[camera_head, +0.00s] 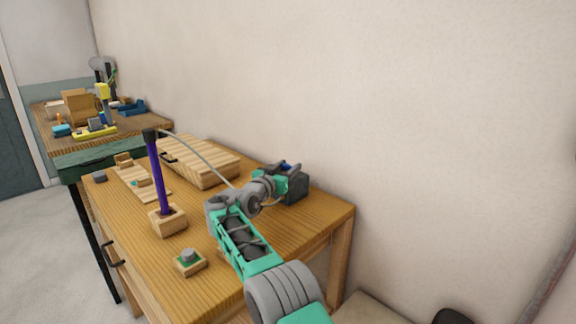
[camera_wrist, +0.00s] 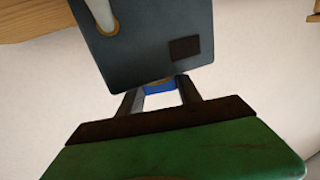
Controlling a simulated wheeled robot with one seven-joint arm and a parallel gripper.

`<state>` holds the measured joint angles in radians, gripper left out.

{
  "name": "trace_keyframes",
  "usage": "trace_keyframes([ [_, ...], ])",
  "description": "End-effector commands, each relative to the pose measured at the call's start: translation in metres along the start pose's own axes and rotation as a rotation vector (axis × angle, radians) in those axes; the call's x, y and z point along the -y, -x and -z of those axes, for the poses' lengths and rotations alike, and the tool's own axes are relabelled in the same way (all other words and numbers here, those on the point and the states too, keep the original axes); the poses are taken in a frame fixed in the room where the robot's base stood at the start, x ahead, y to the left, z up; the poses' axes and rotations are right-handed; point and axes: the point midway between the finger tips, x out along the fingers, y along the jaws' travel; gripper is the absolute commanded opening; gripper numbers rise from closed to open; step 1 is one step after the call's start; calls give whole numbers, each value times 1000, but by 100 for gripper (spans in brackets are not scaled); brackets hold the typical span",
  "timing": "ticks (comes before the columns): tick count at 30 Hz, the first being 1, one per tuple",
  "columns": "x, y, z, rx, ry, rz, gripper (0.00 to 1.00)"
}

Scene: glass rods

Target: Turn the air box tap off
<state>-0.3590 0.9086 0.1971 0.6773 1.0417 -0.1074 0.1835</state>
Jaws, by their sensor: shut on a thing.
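The air box (camera_head: 297,188) is a dark grey box at the table's back right edge, near the wall. In the wrist view it fills the upper middle (camera_wrist: 140,45), with a pale hose (camera_wrist: 101,14) joined to it. The blue tap (camera_wrist: 159,87) shows below the box's edge, between the fingers; most of it is hidden. My gripper (camera_wrist: 158,90) is shut on the tap. In the head view my gripper (camera_head: 288,168) is small at the box, partly covered by my own wrist. I cannot tell the tap's angle.
The pale hose (camera_head: 200,158) arcs to the dark top of a purple rod (camera_head: 160,180) standing in a wooden block (camera_head: 168,222). A slatted wooden box (camera_head: 200,160) lies behind. A small block with a grey knob (camera_head: 189,262) sits in front. A cluttered second table stands far left.

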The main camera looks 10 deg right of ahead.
Motion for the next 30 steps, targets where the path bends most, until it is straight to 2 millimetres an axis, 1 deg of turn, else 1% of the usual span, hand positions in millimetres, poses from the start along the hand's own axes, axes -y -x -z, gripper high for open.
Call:
trace_keyframes([
  [16, 0, -1, 2, -3, -1, -20, 1],
  [17, 0, -1, 2, -3, -2, -20, 43],
  [24, 0, -1, 1, -2, 0, -20, 62],
  [30, 1, 0, 0, -1, 0, -19, 63],
])
